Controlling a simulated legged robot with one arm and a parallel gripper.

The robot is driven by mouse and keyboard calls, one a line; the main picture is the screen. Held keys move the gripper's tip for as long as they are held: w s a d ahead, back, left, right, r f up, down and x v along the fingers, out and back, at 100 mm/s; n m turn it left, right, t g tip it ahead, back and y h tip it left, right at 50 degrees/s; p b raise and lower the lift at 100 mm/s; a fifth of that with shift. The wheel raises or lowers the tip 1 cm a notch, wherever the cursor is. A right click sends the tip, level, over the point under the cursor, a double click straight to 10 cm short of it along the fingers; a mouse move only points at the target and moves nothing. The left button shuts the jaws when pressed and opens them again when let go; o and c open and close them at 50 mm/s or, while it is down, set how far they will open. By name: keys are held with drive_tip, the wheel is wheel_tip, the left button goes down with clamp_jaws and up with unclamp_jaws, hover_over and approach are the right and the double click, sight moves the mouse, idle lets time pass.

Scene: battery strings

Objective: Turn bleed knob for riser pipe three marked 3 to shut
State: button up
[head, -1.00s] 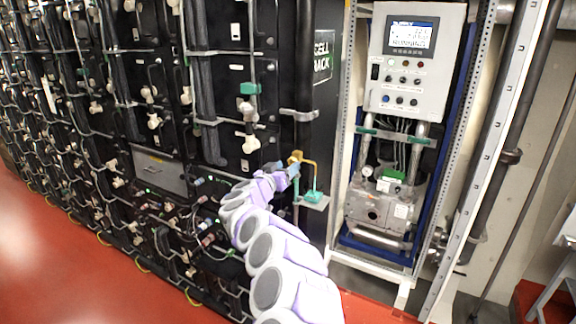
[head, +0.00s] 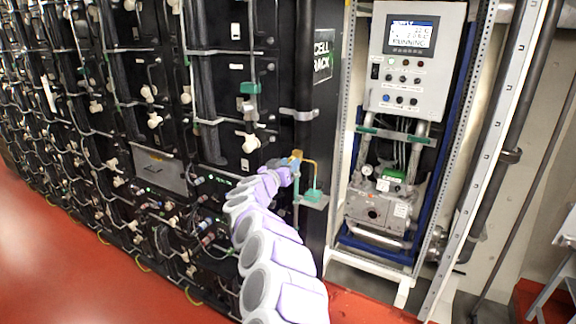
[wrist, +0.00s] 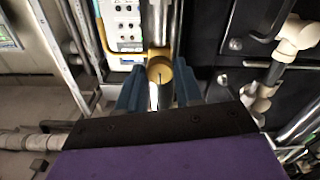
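A round brass knob (wrist: 160,72) with a thin dark line on its face sits on a vertical pipe (wrist: 159,25) in the wrist view. In the head view the brass fitting (head: 296,155) shows on the riser pipe at the right edge of the black racks. My gripper (wrist: 160,90) has its two blue fingers apart, one on each side of the knob. I cannot tell if they touch it. In the head view my gripper (head: 284,167) is right at the fitting and partly hides it. No number 3 is readable.
A thin yellow pipe runs from the fitting to a green part (head: 314,196) on a small bracket. The control cabinet (head: 414,60) and pump unit (head: 385,205) stand to the right. Battery racks (head: 150,80) fill the left. Red floor (head: 50,250) is clear at lower left.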

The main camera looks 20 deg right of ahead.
drive_tip(key=c, duration=0.5)
drive_tip(key=shift+m, duration=0.4)
drive_tip(key=m+b, duration=0.5)
drive_tip(key=m, duration=0.6)
drive_tip(key=m+b, duration=0.6)
drive_tip(key=m, duration=0.6)
drive_tip(key=m+b, duration=0.6)
drive_tip(key=m, duration=0.5)
drive_tip(key=shift+f, duration=0.35)
drive_tip(key=shift+o, duration=0.2)
drive_tip(key=shift+m, duration=0.5)
